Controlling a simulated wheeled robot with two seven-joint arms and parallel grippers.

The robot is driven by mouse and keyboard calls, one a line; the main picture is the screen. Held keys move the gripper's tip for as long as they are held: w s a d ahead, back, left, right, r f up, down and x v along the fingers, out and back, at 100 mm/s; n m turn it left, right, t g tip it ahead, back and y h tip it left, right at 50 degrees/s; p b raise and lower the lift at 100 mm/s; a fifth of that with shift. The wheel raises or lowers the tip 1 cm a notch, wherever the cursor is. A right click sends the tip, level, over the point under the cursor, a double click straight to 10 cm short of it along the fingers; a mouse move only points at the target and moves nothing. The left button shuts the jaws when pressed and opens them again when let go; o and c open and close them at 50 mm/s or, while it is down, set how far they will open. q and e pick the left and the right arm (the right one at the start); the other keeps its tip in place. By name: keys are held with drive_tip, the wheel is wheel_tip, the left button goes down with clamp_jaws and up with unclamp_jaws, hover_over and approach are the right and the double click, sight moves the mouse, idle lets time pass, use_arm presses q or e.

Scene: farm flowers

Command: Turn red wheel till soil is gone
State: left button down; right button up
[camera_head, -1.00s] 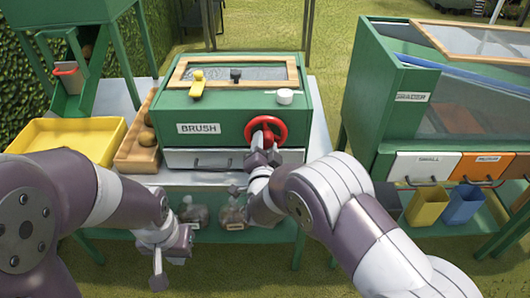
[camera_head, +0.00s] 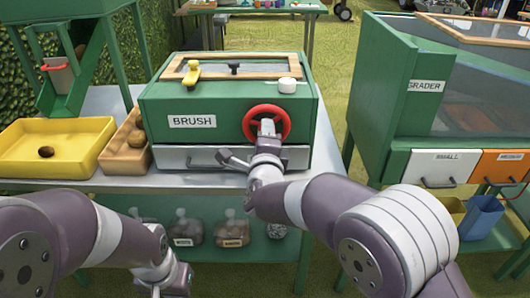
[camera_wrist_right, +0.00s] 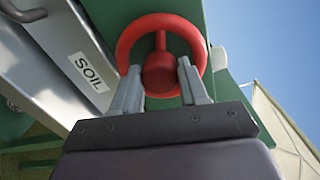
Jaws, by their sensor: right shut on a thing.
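The red wheel (camera_head: 285,121) is on the front right of the green box labelled BRUSH (camera_head: 200,100). My right gripper (camera_head: 267,128) is at the wheel. In the right wrist view its two fingers (camera_wrist_right: 160,85) sit on either side of the wheel's red knob (camera_wrist_right: 159,69), shut on it, with the red rim (camera_wrist_right: 125,45) around. A drawer (camera_head: 205,158) below the box is closed; its SOIL label (camera_wrist_right: 89,72) shows in the wrist view. Soil inside the box cannot be made out through the top window (camera_head: 260,72). My left gripper (camera_head: 178,282) is low at the left, its fingers unclear.
A yellow tray (camera_head: 55,132) with one brown lump (camera_head: 46,151) and a wooden box (camera_head: 124,160) with lumps stand left of the brush box. Several bags (camera_head: 230,228) are on the lower shelf. The grader (camera_head: 425,120) stands at the right, with grass between.

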drive_tip(key=shift+f+m+b, duration=0.15)
drive_tip(key=shift+m+b, duration=3.85)
drive_tip(key=shift+b, duration=1.75)
drive_tip(key=o, duration=1.1)
drive_tip(key=shift+d, duration=0.1)
drive_tip(key=shift+c, duration=0.2)
drive_tip(key=s+p, duration=0.1)
drive_tip(key=s, duration=1.1)
drive_tip(key=shift+s+d+r+p, duration=0.15)
drive_tip(key=shift+s+r+p, duration=0.05)
drive_tip(key=shift+s+p, duration=0.2)
